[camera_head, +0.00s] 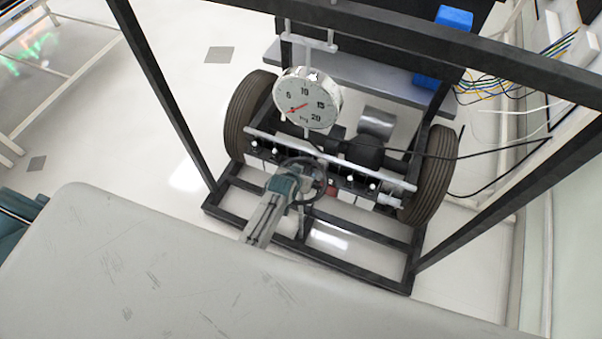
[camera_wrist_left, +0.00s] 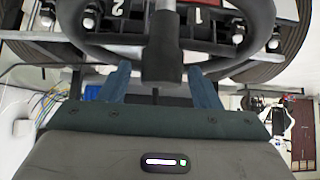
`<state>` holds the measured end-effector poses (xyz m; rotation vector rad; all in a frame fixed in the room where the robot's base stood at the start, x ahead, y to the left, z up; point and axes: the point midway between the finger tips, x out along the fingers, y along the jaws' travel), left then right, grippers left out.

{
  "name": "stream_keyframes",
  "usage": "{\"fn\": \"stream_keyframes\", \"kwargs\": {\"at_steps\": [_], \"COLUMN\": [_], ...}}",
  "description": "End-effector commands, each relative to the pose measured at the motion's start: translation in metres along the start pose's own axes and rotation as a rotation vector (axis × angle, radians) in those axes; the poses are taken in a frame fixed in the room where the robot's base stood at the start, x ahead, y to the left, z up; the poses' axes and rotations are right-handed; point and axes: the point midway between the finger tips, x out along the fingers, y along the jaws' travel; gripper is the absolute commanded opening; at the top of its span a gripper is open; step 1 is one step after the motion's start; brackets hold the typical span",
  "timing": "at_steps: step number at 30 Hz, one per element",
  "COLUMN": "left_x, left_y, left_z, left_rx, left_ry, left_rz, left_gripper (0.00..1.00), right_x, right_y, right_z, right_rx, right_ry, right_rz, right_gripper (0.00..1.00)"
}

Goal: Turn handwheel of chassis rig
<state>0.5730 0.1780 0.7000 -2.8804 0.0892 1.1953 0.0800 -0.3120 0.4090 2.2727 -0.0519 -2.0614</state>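The dark handwheel (camera_head: 324,184) is at the front of the chassis rig, in front of the axle. Its rim (camera_wrist_left: 262,22) and a dark post-like part (camera_wrist_left: 161,45) fill the top of the left wrist view. My left gripper (camera_head: 288,181) is at the near left side of the wheel in the head view. In the left wrist view, its two blue fingers (camera_wrist_left: 158,88) are spread apart, one on each side of the dark part, with gaps on both sides. Whether a finger touches the rim cannot be told. My right gripper is not in view.
A round dial gauge (camera_head: 307,98) hangs above the axle. Tyres stand at the left (camera_head: 250,115) and right (camera_head: 430,176). Black frame posts (camera_head: 160,90) rise around the rig. A grey surface (camera_head: 190,270) fills the foreground. Cables (camera_head: 500,150) run at the right.

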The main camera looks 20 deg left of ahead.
Motion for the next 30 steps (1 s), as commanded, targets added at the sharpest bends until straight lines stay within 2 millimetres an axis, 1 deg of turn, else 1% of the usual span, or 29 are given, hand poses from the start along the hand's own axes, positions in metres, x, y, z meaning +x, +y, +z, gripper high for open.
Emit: {"fn": "stream_keyframes", "kwargs": {"at_steps": [7, 11, 14, 24, 30], "left_x": [-0.002, -0.012, -0.026, -0.084, -0.103], "left_y": [-0.001, 0.000, 0.000, 0.000, 0.000], "left_z": [0.000, 0.001, 0.001, 0.001, 0.001], "left_rx": [0.001, 0.001, 0.000, -0.001, 0.000], "left_ry": [0.001, 0.002, 0.002, 0.002, 0.000], "left_rz": [-0.001, -0.001, -0.001, 0.000, 0.000], "left_gripper": [0.57, 0.57, 0.57, 0.57, 0.57], "right_x": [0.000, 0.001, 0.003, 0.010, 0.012], "right_y": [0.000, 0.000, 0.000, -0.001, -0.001], "right_z": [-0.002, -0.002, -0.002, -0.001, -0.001], "right_rx": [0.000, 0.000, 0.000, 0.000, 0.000], "right_ry": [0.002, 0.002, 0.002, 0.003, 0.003], "right_rz": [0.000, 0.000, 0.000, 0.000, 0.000], "right_gripper": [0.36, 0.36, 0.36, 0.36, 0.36]}}
